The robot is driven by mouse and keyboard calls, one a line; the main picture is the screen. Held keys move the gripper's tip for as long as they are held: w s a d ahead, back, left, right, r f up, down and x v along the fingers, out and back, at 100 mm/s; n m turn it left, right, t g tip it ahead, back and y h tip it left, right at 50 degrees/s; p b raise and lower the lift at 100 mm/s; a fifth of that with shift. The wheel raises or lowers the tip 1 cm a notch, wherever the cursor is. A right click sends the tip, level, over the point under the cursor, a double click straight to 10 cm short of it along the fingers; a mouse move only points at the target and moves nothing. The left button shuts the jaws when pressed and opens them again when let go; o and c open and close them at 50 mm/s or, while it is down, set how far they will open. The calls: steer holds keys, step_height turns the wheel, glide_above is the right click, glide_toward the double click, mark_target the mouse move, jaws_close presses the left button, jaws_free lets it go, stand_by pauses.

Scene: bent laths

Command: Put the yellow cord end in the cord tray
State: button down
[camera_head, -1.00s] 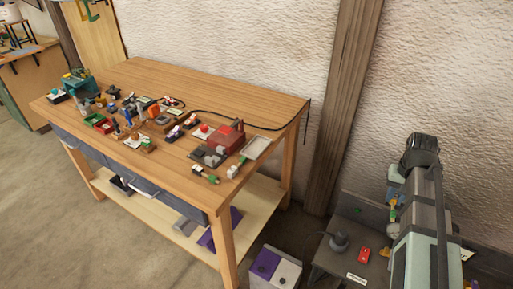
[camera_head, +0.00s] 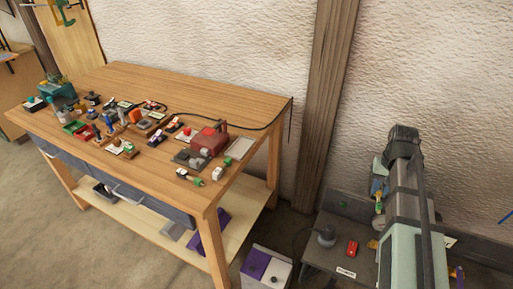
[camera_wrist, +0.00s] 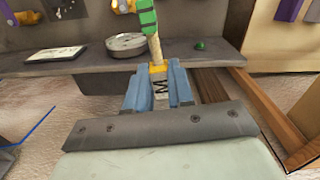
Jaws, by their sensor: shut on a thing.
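My gripper (camera_wrist: 160,88) is shut on a piece with a yellow collar (camera_wrist: 157,68), a tan stem and a green striped end (camera_wrist: 147,20). I cannot tell for sure that this is the yellow cord end. The gripper's blue fingers stand either side of it. In the head view the gripper (camera_head: 379,186) is at the right, above a low grey bench and away from the table. A shallow pale tray (camera_head: 240,148) lies at the table's right end and may be the cord tray. A black cord (camera_head: 228,127) runs along the table's back and hangs over its right edge.
The wooden table (camera_head: 190,85) is crowded with small parts along its front and middle; its back is clearer. A red block (camera_head: 208,140) stands beside the pale tray. The grey bench (camera_head: 318,262) carries a red object (camera_head: 352,248). A purple and white box (camera_head: 266,266) stands between.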

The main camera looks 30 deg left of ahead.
steer(key=s+a+r+n, duration=0.1)
steer(key=a+r+n, duration=0.25)
steer(key=a, duration=1.45)
steer(key=s+a+r+n, duration=0.15)
steer(key=a+n, duration=0.25)
steer(key=a, duration=1.3)
step_height(320, 180, up, 6)
steer(key=n, duration=2.7)
glide_above(237, 151)
steer(key=shift+f, duration=5.1)
